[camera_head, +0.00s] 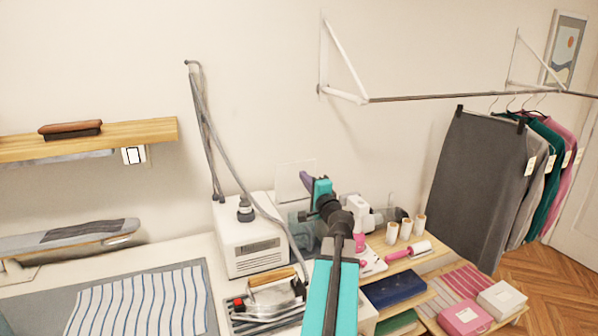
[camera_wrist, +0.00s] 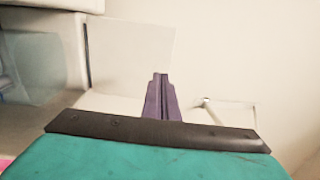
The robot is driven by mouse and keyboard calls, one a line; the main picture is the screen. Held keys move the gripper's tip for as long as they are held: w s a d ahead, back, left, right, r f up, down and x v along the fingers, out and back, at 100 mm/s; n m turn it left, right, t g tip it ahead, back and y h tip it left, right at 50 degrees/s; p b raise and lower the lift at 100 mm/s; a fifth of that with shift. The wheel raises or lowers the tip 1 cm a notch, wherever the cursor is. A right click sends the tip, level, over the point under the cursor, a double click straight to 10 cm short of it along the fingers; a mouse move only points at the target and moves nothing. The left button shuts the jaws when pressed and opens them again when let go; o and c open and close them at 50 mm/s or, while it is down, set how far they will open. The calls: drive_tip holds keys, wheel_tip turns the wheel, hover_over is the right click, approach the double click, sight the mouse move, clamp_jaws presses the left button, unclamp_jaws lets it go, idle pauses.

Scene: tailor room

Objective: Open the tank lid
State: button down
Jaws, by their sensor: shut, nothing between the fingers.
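A thin clear panel, apparently the tank lid (camera_head: 292,176), stands upright behind the white steam station (camera_head: 245,240). A translucent grey tank (camera_head: 299,236) sits at the station's right side, partly hidden by my arm. In the wrist view the lid (camera_wrist: 130,52) is a pale see-through sheet, with the greyish tank (camera_wrist: 30,70) at the left. My gripper (camera_head: 305,178) has its purple fingers together and empty, at the lid's right edge. In the wrist view, my gripper (camera_wrist: 160,78) overlaps the lid's lower right corner. I cannot tell whether they touch.
An iron (camera_head: 274,293) rests on its stand in front of the station. A grey hose rises behind it. A sewing machine (camera_head: 358,212) and thread spools stand right of my arm. A clothes rail (camera_head: 450,96) hangs at the right.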

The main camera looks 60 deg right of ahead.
sight(296, 168)
drive_tip(key=shift+p+x, duration=0.85)
drive_tip(key=shift+x, duration=1.45)
drive_tip(key=shift+w+d, duration=0.1)
drive_tip(key=shift+w, duration=0.05)
